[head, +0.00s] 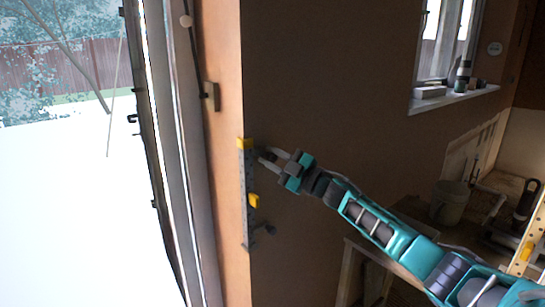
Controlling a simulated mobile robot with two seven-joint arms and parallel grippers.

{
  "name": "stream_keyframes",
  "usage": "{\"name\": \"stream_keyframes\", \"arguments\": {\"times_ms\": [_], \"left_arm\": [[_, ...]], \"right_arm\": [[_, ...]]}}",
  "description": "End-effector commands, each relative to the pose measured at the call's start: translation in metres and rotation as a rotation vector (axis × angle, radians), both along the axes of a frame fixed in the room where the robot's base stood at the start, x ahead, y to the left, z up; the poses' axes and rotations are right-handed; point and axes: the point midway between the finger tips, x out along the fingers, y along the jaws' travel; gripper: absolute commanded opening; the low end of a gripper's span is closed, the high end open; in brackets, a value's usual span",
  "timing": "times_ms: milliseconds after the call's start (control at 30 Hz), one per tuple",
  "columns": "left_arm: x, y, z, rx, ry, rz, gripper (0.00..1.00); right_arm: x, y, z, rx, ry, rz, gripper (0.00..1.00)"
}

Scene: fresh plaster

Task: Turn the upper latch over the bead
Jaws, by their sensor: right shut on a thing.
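A narrow dark grey upright strip (248,182) runs along the wall corner beside the door opening; I cannot tell whether it is the bead itself or a rail over it. A yellow block (244,143) sits at its top and another yellow block (253,200) lower down. My right gripper (265,156) reaches in from the right, just right of the top block. It is shut on the upper latch, whose dark lever is mostly hidden between the fingers. My left gripper is out of view.
The door opening (150,150) lies left of the corner, with a dark catch (210,95) on its frame. A bench (400,225) with a bucket (449,203) stands at the right. A window sill (455,97) holds small items. The brown wall between is bare.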

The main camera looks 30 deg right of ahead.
Motion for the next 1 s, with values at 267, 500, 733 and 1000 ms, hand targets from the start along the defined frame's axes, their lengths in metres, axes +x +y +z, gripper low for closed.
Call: {"name": "stream_keyframes", "arguments": {"times_ms": [267,500,733,1000], "left_arm": [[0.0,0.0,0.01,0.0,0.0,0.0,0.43],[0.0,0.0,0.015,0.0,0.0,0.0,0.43],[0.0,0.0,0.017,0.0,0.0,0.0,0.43],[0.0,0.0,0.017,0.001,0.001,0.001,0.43]], "right_arm": [[0.0,0.0,0.003,-0.228,-0.02,0.001,0.0],[0.0,0.001,0.002,-0.36,-0.03,0.0,0.0],[0.0,0.001,0.001,-0.422,-0.035,0.0,0.0],[0.0,0.001,0.0,-0.438,-0.036,0.0,0.0]]}}
